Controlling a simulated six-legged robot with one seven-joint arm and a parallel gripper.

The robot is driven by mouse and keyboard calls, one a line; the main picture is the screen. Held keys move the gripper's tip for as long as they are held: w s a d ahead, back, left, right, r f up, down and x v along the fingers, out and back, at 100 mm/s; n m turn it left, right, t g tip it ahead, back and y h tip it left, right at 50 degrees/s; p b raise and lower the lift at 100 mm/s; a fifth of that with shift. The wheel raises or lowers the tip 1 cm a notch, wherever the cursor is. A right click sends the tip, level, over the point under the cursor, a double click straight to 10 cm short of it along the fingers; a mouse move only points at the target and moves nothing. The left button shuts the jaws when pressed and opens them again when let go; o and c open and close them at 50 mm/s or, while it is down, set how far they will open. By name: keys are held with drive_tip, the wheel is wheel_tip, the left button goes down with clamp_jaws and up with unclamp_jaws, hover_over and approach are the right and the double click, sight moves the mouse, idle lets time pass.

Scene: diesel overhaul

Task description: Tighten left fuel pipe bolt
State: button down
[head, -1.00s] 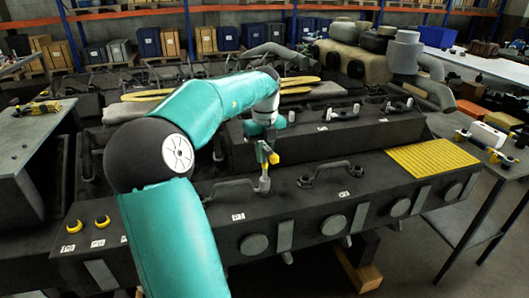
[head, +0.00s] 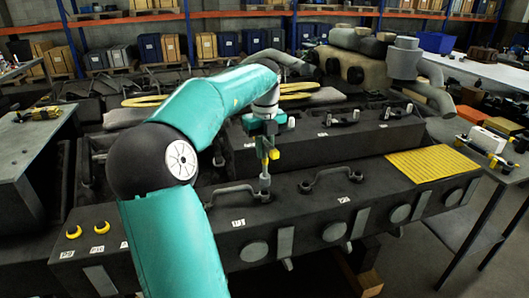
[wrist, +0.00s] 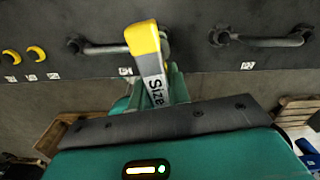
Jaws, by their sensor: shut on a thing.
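My gripper (head: 264,139) is shut on a wrench (head: 265,178) with a yellow part and a grey shaft, held over the long dark engine block. In the wrist view the wrench (wrist: 155,82) has a yellow end and the letters "Size" on its grey side. Its shaft stands roughly upright at the right end of the left fuel pipe (head: 234,190), which also shows in the wrist view (wrist: 108,49). The wrench hides that pipe end's bolt, so I cannot tell whether they touch. A second fuel pipe (head: 331,172) lies to the right; it also shows in the wrist view (wrist: 262,41).
Two yellow rings (head: 81,231) sit on the block at the left. A yellow ribbed pad (head: 433,162) covers its right end. A raised dark housing (head: 315,138) stands behind the pipes. A side table (head: 488,165) with tools is at the right, shelves at the back.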

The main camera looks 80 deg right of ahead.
drive_tip(key=shift+r, duration=0.1)
drive_tip(key=shift+r, duration=3)
drive_tip(key=s+a, duration=0.1)
drive_tip(key=a, duration=0.5)
drive_tip(key=shift+s+a, duration=0.25)
drive_tip(key=shift+a, duration=0.15)
drive_tip(key=shift+s, duration=0.2)
